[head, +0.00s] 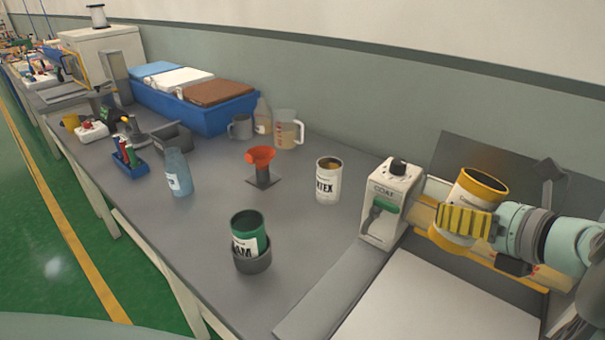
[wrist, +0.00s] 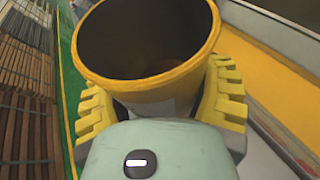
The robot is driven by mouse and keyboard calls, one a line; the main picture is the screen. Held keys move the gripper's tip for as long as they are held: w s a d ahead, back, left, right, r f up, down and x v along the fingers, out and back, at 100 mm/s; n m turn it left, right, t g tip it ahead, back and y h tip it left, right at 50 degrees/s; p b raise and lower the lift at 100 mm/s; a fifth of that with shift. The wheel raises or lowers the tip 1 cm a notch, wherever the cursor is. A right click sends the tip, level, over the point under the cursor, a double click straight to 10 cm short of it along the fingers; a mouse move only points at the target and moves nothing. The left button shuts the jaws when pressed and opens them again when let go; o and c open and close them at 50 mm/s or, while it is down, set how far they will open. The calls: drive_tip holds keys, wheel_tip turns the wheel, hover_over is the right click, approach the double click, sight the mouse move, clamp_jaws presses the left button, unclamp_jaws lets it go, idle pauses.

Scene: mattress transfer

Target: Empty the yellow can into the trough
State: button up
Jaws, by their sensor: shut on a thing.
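The yellow can (head: 457,232), with a yellow rim and a white label, is held at the right of the head view. It leans a little, with its open top towards the right. My gripper (head: 464,219) is shut around its side with yellow ribbed fingers. In the wrist view the can (wrist: 160,98) sits between both fingers (wrist: 162,105); its inside is dark, with a brownish patch low down. A long yellow-edged part (head: 420,214), which looks like the trough, runs beside and beneath the can. Its inside is mostly hidden by the can and my arm.
The white COAT machine (head: 379,228) stands just left of the can, with a pale flat board (head: 435,300) in front. A white can (head: 328,185), a green can (head: 246,232) in a grey holder and an orange funnel (head: 260,158) stand further left. A dark panel (head: 450,150) rises behind.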

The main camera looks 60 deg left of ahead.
sight(477, 197)
drive_tip(key=shift+w+a+r+p, duration=0.1)
drive_tip(key=shift+r+p, duration=0.2)
drive_tip(key=shift+r, duration=0.25)
drive_tip(key=shift+w+f+m+g, duration=0.15)
drive_tip(key=shift+w+m+g, duration=0.2)
drive_tip(key=shift+m+g, duration=0.25)
drive_tip(key=r+m+p, duration=0.1)
drive_tip(key=w+r+g+p, duration=0.1)
drive_tip(key=p, duration=0.1)
drive_tip(key=shift+w+d+m+y, duration=0.1)
drive_tip(key=shift+d+m+y, duration=0.1)
drive_tip(key=shift+m+y, duration=0.15)
drive_tip(key=shift+f+m+p, duration=0.3)
drive_tip(key=shift+m+p, duration=0.15)
drive_tip(key=shift+f+m+g+y+p, duration=0.2)
drive_tip(key=shift+m+g+p, duration=0.35)
drive_tip(key=shift+p, duration=0.55)
drive_tip(key=shift+f+m+g+y+p, duration=0.1)
drive_tip(key=shift+m+g+y+p, duration=0.2)
drive_tip(key=shift+m+p, duration=0.6)
drive_tip(key=shift+r+m+g+y+p, duration=0.25)
drive_tip(key=shift+r+m+p, duration=0.3)
drive_tip(key=shift+p, duration=1.15)
drive_tip(key=shift+w+f, duration=0.1)
drive_tip(key=shift+f, duration=0.05)
drive_tip(key=shift+w+d+f+m+b, duration=0.15)
drive_tip(key=shift+w+m+b, duration=0.35)
drive_tip(key=shift+m+b, duration=0.3)
